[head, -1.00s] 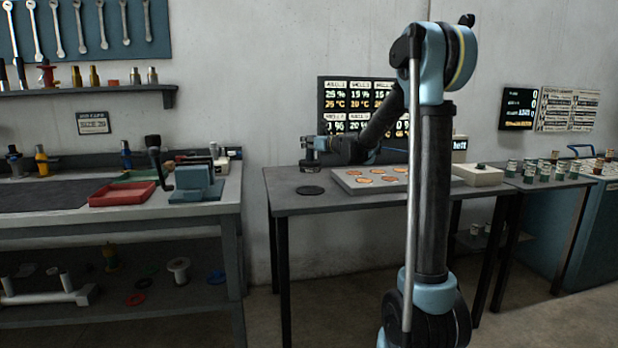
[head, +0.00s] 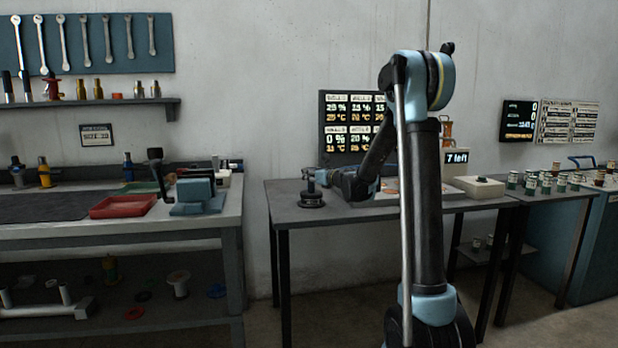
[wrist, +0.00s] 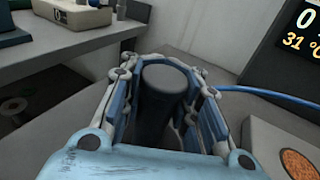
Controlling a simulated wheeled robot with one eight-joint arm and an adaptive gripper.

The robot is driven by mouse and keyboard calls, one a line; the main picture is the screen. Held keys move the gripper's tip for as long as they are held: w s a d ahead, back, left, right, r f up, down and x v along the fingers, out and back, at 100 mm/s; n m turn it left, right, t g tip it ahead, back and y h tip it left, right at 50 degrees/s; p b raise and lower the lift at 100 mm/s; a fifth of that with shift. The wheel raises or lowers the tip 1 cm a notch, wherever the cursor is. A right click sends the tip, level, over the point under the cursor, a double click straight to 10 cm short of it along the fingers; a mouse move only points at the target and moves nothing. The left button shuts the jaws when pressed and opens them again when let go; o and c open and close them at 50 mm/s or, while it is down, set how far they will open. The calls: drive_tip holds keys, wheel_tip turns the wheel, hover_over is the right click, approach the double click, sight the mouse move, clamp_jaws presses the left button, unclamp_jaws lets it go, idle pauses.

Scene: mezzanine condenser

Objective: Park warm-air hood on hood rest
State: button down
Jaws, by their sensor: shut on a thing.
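The warm-air hood (head: 311,197) is a dark, wide-based piece with an upright stem, near the left end of the middle table. My gripper (head: 312,180) is shut on its stem. In the wrist view, the fingers of my gripper (wrist: 165,105) flank the dark round stem (wrist: 165,78), which stands upright between them. The hood rest is a dark disc on the table; the hood now covers it in the head view. The hood's base is low, directly over the rest's place, but I cannot tell whether they touch.
A plate (wrist: 262,140) with copper-coloured discs lies right of my gripper. A blue cable (wrist: 245,90) runs behind it. A pale box (head: 478,189) stands farther right. The workbench (head: 110,230) with a red tray (head: 122,206) is left, across a gap. A readout screen (head: 350,125) is behind.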

drive_tip(key=c, duration=1.2)
unclamp_jaws()
drive_tip(key=v, duration=1.2)
drive_tip(key=s+d+f+n+g+h, duration=0.2)
drive_tip(key=s+f+n+g, duration=0.15)
drive_tip(key=s+n, duration=0.5)
drive_tip(key=s+d+f+n+g+h, duration=0.15)
drive_tip(key=s+f+n, duration=0.35)
drive_tip(key=s, duration=0.7)
drive_tip(key=s+d+f+n+g+h, duration=0.1)
drive_tip(key=s+d+f+n, duration=0.3)
drive_tip(key=s, duration=0.4)
drive_tip(key=s+d+f+n+g+h, duration=0.2)
drive_tip(key=s+d+f+n+h, duration=0.2)
drive_tip(key=s+d, duration=0.3)
drive_tip(key=s+d+f+n+g+h, duration=0.2)
drive_tip(key=s+d+f+n, duration=0.3)
drive_tip(key=s, duration=0.4)
drive_tip(key=shift+s+d+f+n+h, duration=0.25)
drive_tip(key=shift+d+n+h, duration=0.25)
drive_tip(key=shift+n, duration=0.15)
